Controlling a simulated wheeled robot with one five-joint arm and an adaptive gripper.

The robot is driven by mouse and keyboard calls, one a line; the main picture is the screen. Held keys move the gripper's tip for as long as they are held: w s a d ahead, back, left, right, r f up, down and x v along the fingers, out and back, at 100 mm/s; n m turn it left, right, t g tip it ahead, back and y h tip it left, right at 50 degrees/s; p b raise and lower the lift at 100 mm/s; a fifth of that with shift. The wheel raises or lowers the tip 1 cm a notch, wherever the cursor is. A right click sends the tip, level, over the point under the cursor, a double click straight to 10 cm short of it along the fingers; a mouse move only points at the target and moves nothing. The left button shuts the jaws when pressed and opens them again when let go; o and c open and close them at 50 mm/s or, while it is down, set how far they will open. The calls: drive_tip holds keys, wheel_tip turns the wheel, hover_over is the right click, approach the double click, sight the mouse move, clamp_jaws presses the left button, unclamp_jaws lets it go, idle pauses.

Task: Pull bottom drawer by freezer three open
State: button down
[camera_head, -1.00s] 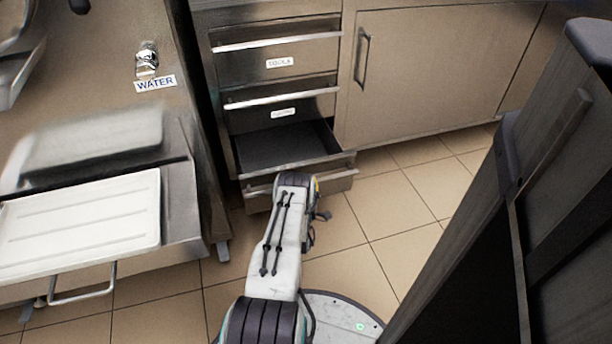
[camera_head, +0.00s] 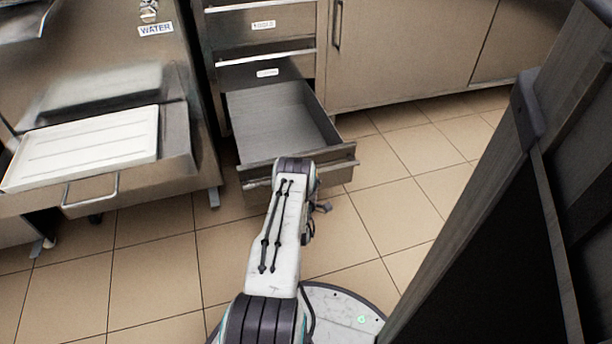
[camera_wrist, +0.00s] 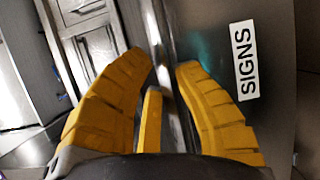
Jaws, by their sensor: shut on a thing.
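The bottom drawer (camera_head: 285,118) stands pulled out of the steel cabinet in the head view, and its grey inside looks empty. Its front, with a long bar handle, is partly hidden behind my arm. In the wrist view the drawer front (camera_wrist: 225,25) carries a label reading "SIGNS". My gripper (camera_wrist: 163,75) has its yellow fingers closed around the bar handle (camera_wrist: 170,60), which runs between them. In the head view the fingers are hidden behind my wrist.
Two closed drawers (camera_head: 262,25) sit above the open one. A cabinet door (camera_head: 400,50) is shut to their right. A steel machine labelled WATER with a white tray (camera_head: 85,148) stands at left. A dark tall panel (camera_head: 500,220) is close at right. Tiled floor (camera_head: 395,165) lies clear between.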

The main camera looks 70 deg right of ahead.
drive_tip(key=shift+a, duration=0.15)
drive_tip(key=shift+f, duration=0.1)
drive_tip(key=c, duration=0.9)
unclamp_jaws()
drive_tip(key=shift+v, duration=3.75)
